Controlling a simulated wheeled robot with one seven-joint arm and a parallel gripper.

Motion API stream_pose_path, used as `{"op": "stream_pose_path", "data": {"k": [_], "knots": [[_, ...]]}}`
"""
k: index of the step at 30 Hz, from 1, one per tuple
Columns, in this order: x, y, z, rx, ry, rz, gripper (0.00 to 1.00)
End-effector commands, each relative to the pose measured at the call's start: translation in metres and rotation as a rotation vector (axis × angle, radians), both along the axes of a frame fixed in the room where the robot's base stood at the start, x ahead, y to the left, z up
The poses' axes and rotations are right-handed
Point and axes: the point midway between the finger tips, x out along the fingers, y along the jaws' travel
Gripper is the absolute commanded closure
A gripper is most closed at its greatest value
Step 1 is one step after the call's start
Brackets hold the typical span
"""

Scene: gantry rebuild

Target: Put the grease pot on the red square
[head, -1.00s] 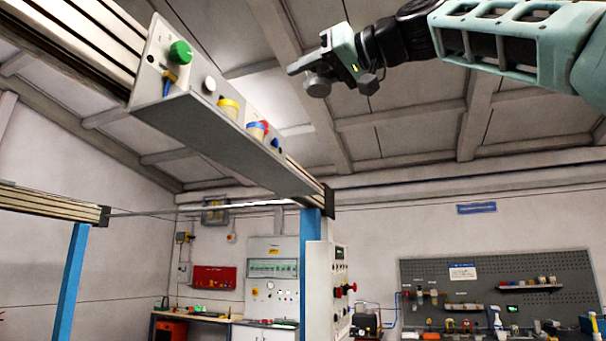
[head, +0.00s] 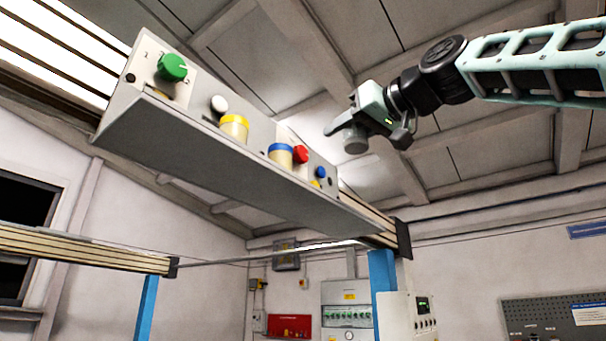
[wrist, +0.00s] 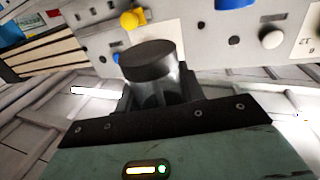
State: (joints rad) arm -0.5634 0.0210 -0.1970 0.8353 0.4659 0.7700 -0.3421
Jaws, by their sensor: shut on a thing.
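My gripper (head: 348,132) is raised in the air to the right of the shelf in the head view. It is shut on a grey pot (head: 355,145) with a dark lid. The wrist view shows this pot (wrist: 152,68) close up between the fingers, its lid facing away from my palm. I cannot tell from its look whether it is the grease pot. I cannot make out a red square in either current view.
The grey overhead shelf (head: 230,170) has a back panel with a green knob (head: 173,67), a white button (head: 219,104), a red knob (head: 300,154) and a blue button (head: 320,172). A blue post (head: 382,280) stands below its far end. Open air surrounds my gripper.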

Motion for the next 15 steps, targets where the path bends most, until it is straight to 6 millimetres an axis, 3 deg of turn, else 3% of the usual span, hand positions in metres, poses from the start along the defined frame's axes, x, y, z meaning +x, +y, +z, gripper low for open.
{"op": "stream_pose_path", "data": {"k": [3, 13, 15], "knots": [[0.02, 0.026, 0.005, -0.003, 0.003, 0.002, 0.87], [0.066, 0.085, 0.005, -0.001, 0.002, 0.001, 0.87], [0.064, 0.083, -0.01, 0.001, 0.001, 0.001, 0.87]]}}
